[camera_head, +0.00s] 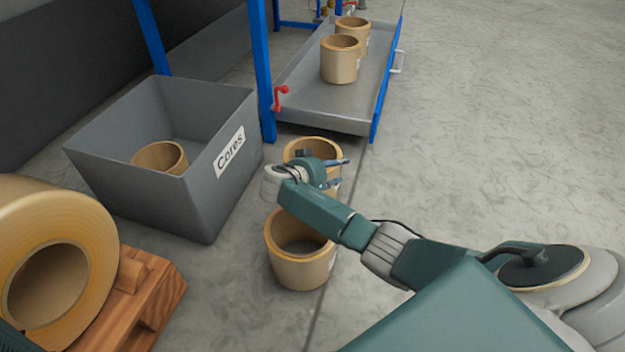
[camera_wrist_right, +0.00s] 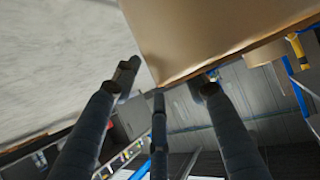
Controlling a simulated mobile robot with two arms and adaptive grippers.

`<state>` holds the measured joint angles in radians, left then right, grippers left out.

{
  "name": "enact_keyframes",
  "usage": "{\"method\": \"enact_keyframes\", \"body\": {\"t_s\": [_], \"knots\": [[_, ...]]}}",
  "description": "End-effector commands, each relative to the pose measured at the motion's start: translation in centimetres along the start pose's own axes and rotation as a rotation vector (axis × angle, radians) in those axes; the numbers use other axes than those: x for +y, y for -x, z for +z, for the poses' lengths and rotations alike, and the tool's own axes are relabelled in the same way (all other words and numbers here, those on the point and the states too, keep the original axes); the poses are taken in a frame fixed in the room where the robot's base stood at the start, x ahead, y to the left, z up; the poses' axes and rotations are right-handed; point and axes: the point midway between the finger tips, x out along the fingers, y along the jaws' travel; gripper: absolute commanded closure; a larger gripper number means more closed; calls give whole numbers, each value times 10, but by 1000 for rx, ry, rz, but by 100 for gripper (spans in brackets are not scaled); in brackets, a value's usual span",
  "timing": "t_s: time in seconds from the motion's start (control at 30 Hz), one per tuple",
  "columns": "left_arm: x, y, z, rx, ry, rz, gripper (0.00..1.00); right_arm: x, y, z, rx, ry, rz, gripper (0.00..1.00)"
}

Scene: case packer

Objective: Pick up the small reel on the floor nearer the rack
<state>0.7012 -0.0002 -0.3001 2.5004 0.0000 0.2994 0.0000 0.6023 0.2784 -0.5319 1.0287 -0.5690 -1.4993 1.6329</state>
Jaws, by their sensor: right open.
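Two small tan reels stand on the floor. The one nearer the rack (camera_head: 313,147) is partly hidden behind my right gripper (camera_head: 336,172); the other small reel (camera_head: 300,265) stands closer to me, below my wrist. My right gripper is open, its fingers pointing right in the head view, over the front of the reel nearer the rack. In the right wrist view, the spread fingers (camera_wrist_right: 167,84) have a large tan surface (camera_wrist_right: 215,35), apparently a reel's side, just beyond them. I cannot tell whether they touch it.
The blue rack's grey tray (camera_head: 335,112) holds two more small reels (camera_head: 340,62). A grey bin labelled Cores (camera_head: 205,200) with one core inside stands left of the floor reels. A large reel (camera_head: 75,225) rests on a wooden pallet (camera_head: 150,300). Floor on the right is clear.

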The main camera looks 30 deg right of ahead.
Motion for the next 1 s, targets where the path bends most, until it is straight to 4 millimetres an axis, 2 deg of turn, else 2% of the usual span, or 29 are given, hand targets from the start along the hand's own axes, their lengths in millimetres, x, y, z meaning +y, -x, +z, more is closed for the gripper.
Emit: {"method": "enact_keyframes", "body": {"t_s": [0.07, 0.3, 0.37, 0.53, 1.0], "knots": [[1, 5, -2, 0, 0, 0, 14, 0, -6, 0, 1, 0, -1, 57], [1, 4, -1, 0, 0, 0, 14, 0, -6, -1, -1, 0, -1, 57], [1, 4, -2, 1, 0, 1, 14, 0, -6, -1, -1, 0, -1, 67], [1, 4, -2, 1, 0, 1, 14, 0, -6, -1, -1, 0, -1, 100], [1, 2, -1, 1, 0, 1, 14, -2, -4, -6, 4, -6, -4, 100]]}}
